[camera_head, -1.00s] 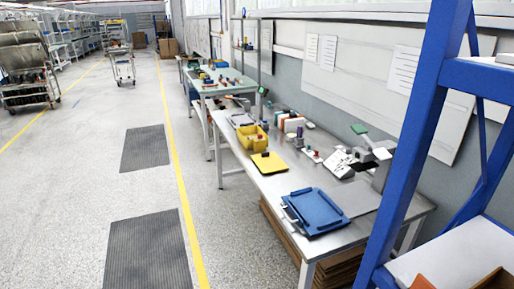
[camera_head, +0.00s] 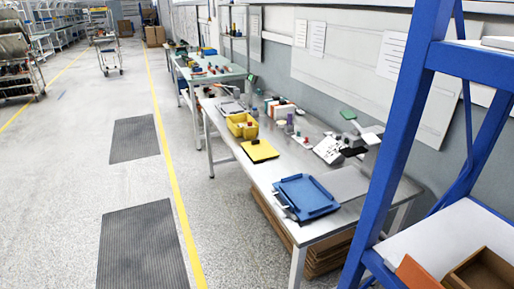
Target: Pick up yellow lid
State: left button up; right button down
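The yellow lid (camera_head: 260,150) is a flat yellow plate lying on the grey workbench (camera_head: 262,178), near its left edge. Just behind it stands an open yellow bin (camera_head: 242,126) with small items inside, one of them red. The lid lies beside the bin, not on it. Neither of my grippers shows in the head view.
A blue tray (camera_head: 306,196) lies on the bench in front of the lid. A blue rack (camera_head: 400,150) blocks the right foreground. Open floor (camera_head: 60,200) with dark mats (camera_head: 142,245) lies left.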

aim_at(258, 150)
jog(key=z, duration=0.3)
jog(key=i+j+z, duration=0.25)
jog(key=z, duration=0.2)
jog(key=i+j+z, duration=0.15)
jog(key=j+z, duration=0.35)
jog(key=i+j+z, duration=0.15)
jog(key=j+z, duration=0.15)
jog(key=z, duration=0.15)
